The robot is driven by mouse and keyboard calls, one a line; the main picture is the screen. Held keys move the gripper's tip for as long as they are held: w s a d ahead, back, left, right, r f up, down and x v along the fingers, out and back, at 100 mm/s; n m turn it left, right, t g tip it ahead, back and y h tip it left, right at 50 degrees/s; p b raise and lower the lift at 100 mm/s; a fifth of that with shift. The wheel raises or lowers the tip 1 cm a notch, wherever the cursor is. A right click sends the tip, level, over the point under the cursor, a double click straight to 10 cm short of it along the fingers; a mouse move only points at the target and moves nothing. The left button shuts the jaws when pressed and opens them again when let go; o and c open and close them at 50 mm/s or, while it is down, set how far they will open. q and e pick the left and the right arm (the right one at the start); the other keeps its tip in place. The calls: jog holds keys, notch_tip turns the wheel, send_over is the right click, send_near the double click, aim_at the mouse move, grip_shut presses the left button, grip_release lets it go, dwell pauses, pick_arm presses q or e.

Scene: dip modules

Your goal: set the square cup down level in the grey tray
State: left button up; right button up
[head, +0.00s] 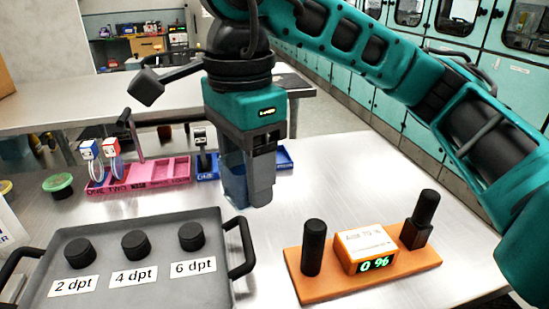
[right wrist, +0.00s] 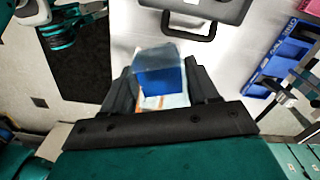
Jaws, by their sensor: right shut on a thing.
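My right gripper (head: 262,190) points down above the table, behind the grey tray's right handle in the head view. It is shut on the square cup (head: 233,182), a see-through bluish cup partly hidden by the fingers. In the right wrist view the cup (right wrist: 160,78) sits between the two fingers (right wrist: 160,95), with a clear band and a deeper blue part. The grey tray (head: 140,222) is at the front left with black handles; its edge also shows at the top of the right wrist view (right wrist: 205,8). The cup is apart from the tray. My left gripper is not in view.
Black knobs (head: 136,245) marked 2, 4 and 6 dpt stand in the tray. An orange base (head: 410,260) with a "0 %" display and black posts is at right. Pink (head: 150,178) and blue (head: 284,160) racks lie behind. The table between is clear.

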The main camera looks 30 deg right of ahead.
jog(key=w+a+n+p, duration=0.1)
jog(key=w+a+p, duration=0.15)
jog(key=a, duration=0.75)
jog(key=w+a+n+p, duration=0.1)
jog(key=w+a, duration=0.2)
jog(key=a, duration=0.6)
jog(key=f+b, duration=0.4)
jog(key=f, duration=0.1)
jog(key=f+b, duration=0.4)
jog(key=f, duration=0.1)
jog(key=f+b, duration=0.5)
jog(key=f, duration=0.1)
jog(key=shift+w+a+f, duration=0.1)
jog(key=shift+w+a, duration=0.1)
jog(key=shift+a, duration=0.1)
jog(key=shift+f+b, duration=0.75)
jog(key=shift+f, duration=0.25)
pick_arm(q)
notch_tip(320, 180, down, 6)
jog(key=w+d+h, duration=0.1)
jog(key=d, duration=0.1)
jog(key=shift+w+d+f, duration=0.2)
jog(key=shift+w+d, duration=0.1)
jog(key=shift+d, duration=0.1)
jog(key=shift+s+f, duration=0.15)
pick_arm(e)
jog(key=shift+f, duration=0.1)
